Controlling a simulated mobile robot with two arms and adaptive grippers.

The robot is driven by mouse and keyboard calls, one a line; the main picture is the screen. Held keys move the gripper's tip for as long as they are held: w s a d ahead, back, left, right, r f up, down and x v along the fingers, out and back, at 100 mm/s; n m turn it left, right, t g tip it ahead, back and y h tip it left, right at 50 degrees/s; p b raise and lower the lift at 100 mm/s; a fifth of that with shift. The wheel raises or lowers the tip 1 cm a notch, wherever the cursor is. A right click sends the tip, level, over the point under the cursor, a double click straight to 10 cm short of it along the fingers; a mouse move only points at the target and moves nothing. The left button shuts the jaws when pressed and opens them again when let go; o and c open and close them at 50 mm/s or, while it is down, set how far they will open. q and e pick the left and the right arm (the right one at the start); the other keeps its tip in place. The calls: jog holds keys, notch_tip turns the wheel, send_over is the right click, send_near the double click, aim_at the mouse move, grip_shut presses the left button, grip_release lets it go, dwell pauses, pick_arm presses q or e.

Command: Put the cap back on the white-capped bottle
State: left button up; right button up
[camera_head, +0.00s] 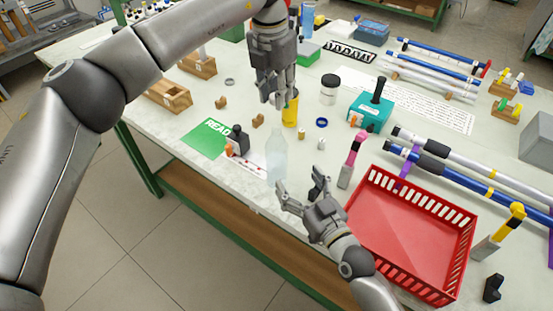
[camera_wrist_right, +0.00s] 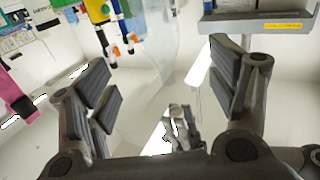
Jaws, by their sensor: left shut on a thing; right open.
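The pale, see-through bottle (camera_head: 277,158) stands upright near the front edge of the table, with no cap visible on its neck. My left gripper (camera_head: 277,103) points down above the bottle's top, apart from it. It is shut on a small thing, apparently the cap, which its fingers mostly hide. My right gripper (camera_head: 302,196) is open near the lower part of the bottle, with its fingers towards it. In the right wrist view the open fingers of this gripper (camera_wrist_right: 165,85) are wide apart, and the bottle (camera_wrist_right: 153,45) shows faintly between and beyond them.
A yellow bottle (camera_head: 290,113) stands close behind my left gripper. A black-topped bottle (camera_head: 238,141) is left of the clear bottle, by the green card (camera_head: 205,139). A pink-and-black tool (camera_head: 351,160) and a red basket (camera_head: 412,237) are at the right. A blue ring (camera_head: 322,122) lies behind.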

pick_arm(q)
jog(key=shift+s+r, duration=0.1)
jog(key=shift+s, duration=0.1)
jog(key=shift+w, duration=0.1)
jog(key=shift+w+f, duration=0.25)
jog(key=shift+w, duration=0.1)
pick_arm(e)
jog(key=x, duration=1.1)
jog(key=shift+w+f, duration=0.1)
jog(key=shift+w, duration=0.15)
pick_arm(q)
jog(key=shift+s, duration=0.1)
pick_arm(e)
jog(key=shift+w+a, duration=0.2)
jog(key=shift+w, duration=0.15)
jog(key=shift+c, duration=0.4)
jog(key=c, duration=1.4)
pick_arm(q)
send_over(277, 125)
jog(key=shift+s+a+f, duration=0.1)
jog(key=shift+s+f, duration=0.05)
jog(key=shift+f, duration=2.3)
pick_arm(e)
jog(key=shift+c, duration=0.3)
